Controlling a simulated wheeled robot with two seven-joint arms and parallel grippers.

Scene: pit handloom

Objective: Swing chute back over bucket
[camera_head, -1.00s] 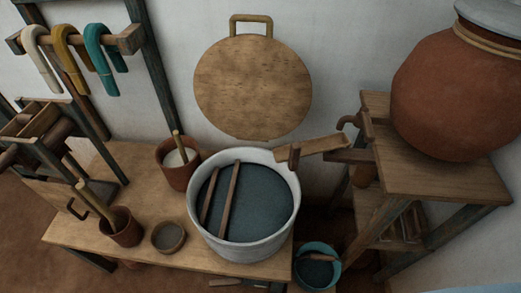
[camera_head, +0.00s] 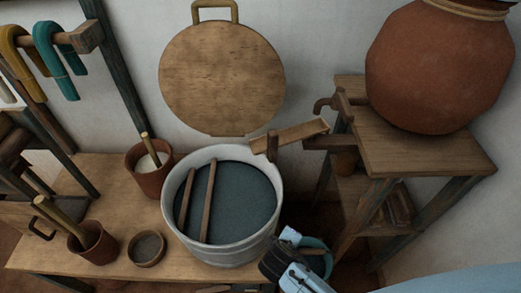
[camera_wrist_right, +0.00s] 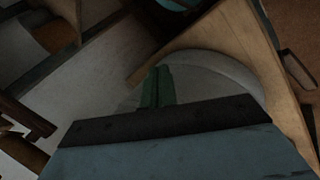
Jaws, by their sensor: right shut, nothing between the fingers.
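The wooden chute (camera_head: 288,136) is a small trough that slopes from near the spout at the right shelf to the right rim of the large grey vat (camera_head: 178,228). Its lower end, with a small upright block, is at the vat's rim. The teal bucket (camera_head: 325,246) stands low to the right of the vat, partly hidden by my right gripper. My right gripper (camera_head: 287,250) is in front of the bucket, below the chute and apart from it. Its green fingers are together and empty in the wrist view (camera_wrist_right: 157,88). My left gripper is out of view.
A large clay jar (camera_head: 435,70) stands on the wooden shelf stand (camera_head: 420,150) at right. Pots with sticks (camera_head: 150,175) and a small bowl (camera_head: 146,248) stand on the bench (camera_head: 110,190). A round wooden lid (camera_head: 222,80) hangs on the wall.

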